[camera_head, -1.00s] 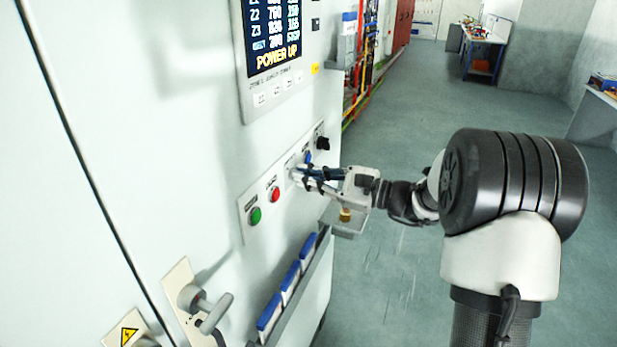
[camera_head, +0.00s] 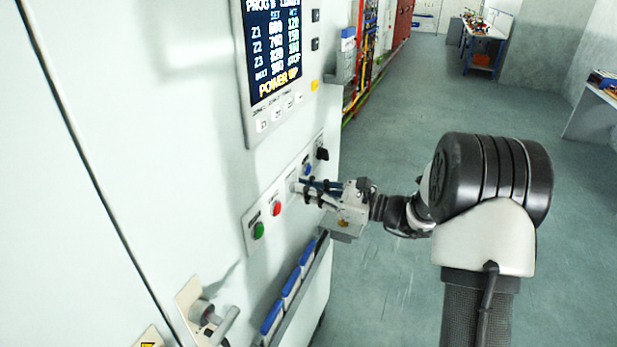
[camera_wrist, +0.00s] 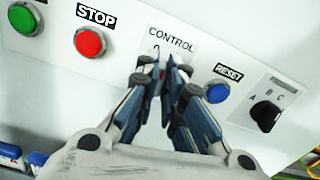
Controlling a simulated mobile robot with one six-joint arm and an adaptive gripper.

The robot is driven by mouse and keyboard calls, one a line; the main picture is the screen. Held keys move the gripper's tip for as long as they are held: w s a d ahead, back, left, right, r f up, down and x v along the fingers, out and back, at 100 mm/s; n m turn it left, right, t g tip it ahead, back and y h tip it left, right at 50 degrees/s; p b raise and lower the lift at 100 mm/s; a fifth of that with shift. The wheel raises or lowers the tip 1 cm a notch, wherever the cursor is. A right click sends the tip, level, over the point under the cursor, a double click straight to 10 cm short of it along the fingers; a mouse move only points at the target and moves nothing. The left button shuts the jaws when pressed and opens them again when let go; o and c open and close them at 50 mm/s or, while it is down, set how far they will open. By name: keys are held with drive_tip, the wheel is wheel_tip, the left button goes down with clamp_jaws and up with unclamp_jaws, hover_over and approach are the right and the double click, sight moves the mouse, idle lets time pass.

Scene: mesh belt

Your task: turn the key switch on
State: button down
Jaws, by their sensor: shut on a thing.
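The key switch (camera_head: 295,187) is on the white cabinet's button panel, between the red stop button and the blue reset button. In the wrist view it sits below the CONTROL label (camera_wrist: 171,45), where a 0 mark shows. My gripper (camera_wrist: 162,72) is shut on the key switch, one blue-padded finger on each side. The fingertips hide most of the key, so its exact angle cannot be told. In the head view my gripper (camera_head: 302,188) reaches in from the right and meets the panel.
A green button (camera_wrist: 24,18), a red stop button (camera_wrist: 89,42), a blue reset button (camera_wrist: 217,92) and a black selector knob (camera_wrist: 266,115) flank the switch. Below are a rack of blue-topped items (camera_head: 290,281) and a door handle (camera_head: 222,325). Open floor (camera_head: 390,280) lies right.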

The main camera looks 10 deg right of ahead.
drive_tip(key=m+p, duration=0.7)
drive_tip(key=p, duration=0.1)
drive_tip(key=shift+w+d+m+p, duration=0.1)
drive_tip(key=shift+m+p, duration=0.3)
idle(0.3)
drive_tip(key=c, duration=1.7)
unclamp_jaws()
drive_tip(key=v, duration=1.2)
